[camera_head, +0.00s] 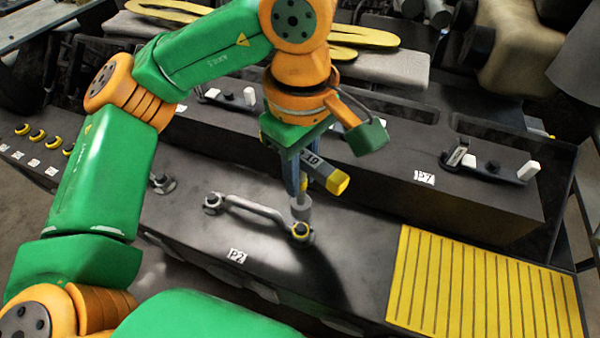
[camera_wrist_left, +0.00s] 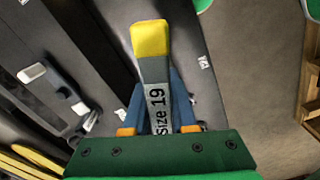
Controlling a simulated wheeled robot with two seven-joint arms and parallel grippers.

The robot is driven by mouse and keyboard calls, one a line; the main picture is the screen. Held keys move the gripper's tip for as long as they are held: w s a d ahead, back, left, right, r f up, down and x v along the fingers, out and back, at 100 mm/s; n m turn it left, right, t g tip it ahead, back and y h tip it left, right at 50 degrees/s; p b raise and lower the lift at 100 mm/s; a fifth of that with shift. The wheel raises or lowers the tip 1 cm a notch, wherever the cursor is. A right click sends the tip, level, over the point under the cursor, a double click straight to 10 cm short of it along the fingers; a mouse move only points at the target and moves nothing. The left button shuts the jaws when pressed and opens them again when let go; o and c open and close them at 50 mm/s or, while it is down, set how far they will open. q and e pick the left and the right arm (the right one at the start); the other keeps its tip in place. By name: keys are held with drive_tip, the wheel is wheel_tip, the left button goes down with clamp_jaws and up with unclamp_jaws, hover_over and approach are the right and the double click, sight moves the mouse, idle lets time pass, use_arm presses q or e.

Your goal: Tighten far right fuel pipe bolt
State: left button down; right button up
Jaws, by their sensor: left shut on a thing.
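My left gripper (camera_head: 300,186) is shut on a wrench marked "19", with a grey handle and a yellow end (camera_head: 338,183). In the left wrist view the wrench (camera_wrist_left: 153,85) reads "Size 19" and sits between the blue fingers (camera_wrist_left: 158,112). Its grey socket (camera_head: 301,208) points down, right over the bolt (camera_head: 301,232) at the right end of a grey fuel pipe (camera_head: 255,208). I cannot tell whether the socket touches the bolt. Another bolt (camera_head: 212,202) sits at the pipe's left end. My right gripper is not in view.
The pipe lies on a dark engine block with a "P2" label (camera_head: 237,256). A yellow ribbed mat (camera_head: 480,290) is at the right. Behind stands a raised dark ledge with a "P7" label (camera_head: 424,178) and white-tipped levers (camera_head: 528,171). Yellow hooks (camera_head: 38,135) are at the left.

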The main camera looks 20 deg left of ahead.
sight(300, 202)
use_arm(q)
drive_tip(key=n, duration=0.3)
drive_tip(key=shift+d+f, duration=0.15)
drive_tip(key=shift+f, duration=0.15)
drive_tip(key=n+b, duration=0.1)
drive_tip(key=n, duration=0.2)
drive_tip(key=f+n+b, duration=0.1)
drive_tip(key=n, duration=0.2)
drive_tip(key=shift+f, duration=0.2)
drive_tip(key=n+b, duration=0.1)
drive_tip(key=n, duration=0.3)
drive_tip(key=shift+s+a+f+b, duration=0.1)
drive_tip(key=shift+a+f+b, duration=0.1)
drive_tip(key=shift+b, duration=0.15)
drive_tip(key=shift+n+b, duration=0.3)
drive_tip(key=shift+n, duration=0.8)
wheel_tip(300, 202, down, 3)
drive_tip(key=n+b, duration=0.1)
drive_tip(key=b, duration=0.2)
drive_tip(key=shift+d, duration=0.15)
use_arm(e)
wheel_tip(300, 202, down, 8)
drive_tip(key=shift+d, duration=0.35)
